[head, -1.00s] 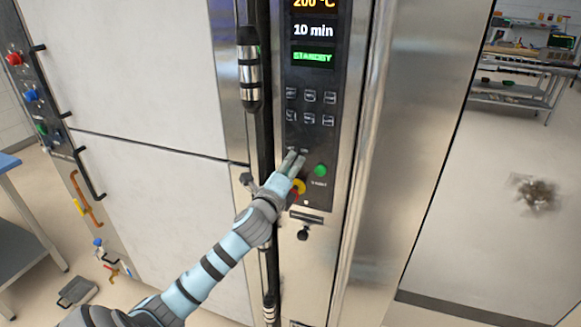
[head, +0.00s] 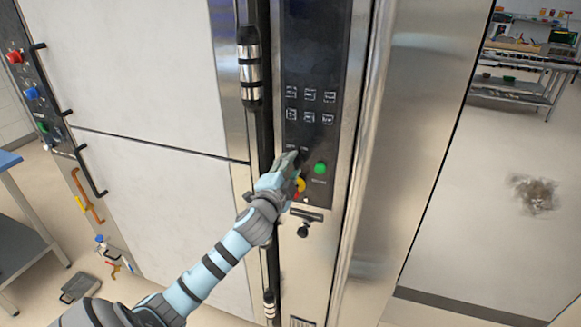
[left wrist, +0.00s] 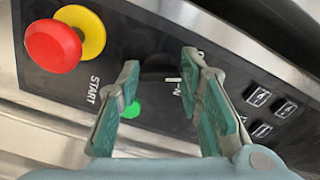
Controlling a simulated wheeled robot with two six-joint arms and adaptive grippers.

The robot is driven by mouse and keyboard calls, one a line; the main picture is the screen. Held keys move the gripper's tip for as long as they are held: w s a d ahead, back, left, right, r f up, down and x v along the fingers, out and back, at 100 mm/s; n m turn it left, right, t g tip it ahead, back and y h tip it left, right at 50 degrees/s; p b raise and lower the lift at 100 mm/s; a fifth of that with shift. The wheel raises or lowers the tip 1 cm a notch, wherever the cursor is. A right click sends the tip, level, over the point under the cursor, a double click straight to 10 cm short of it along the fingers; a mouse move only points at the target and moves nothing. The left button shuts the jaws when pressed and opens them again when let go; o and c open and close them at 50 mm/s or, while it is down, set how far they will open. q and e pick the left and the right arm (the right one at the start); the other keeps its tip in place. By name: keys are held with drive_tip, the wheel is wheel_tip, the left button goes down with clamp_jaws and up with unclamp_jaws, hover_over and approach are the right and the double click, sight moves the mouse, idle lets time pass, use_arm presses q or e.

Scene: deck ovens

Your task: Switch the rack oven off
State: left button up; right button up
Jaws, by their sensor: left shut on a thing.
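The rack oven's control panel (head: 314,75) stands upright in the head view, and its display area at the top is dark. My left gripper (head: 290,160) is at the lower left of the panel. In the left wrist view, the gripper (left wrist: 158,68) has its two teal fingers on either side of a dark rotary knob (left wrist: 156,70) and is shut on it. A white mark and part of a label show beside the knob. In the head view the fingers largely hide the knob. My right gripper is not in view.
A green start button (head: 320,168) is just right of the fingers. A red emergency button (left wrist: 53,46) on a yellow base is close by. A vertical door handle (head: 249,70) stands left of the panel.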

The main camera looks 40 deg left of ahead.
use_arm(q)
drive_tip(key=shift+n, duration=0.6)
drive_tip(key=shift+f, duration=0.1)
drive_tip(key=o, duration=1.2)
drive_tip(key=shift+c, duration=0.2)
drive_tip(key=v, duration=1.2)
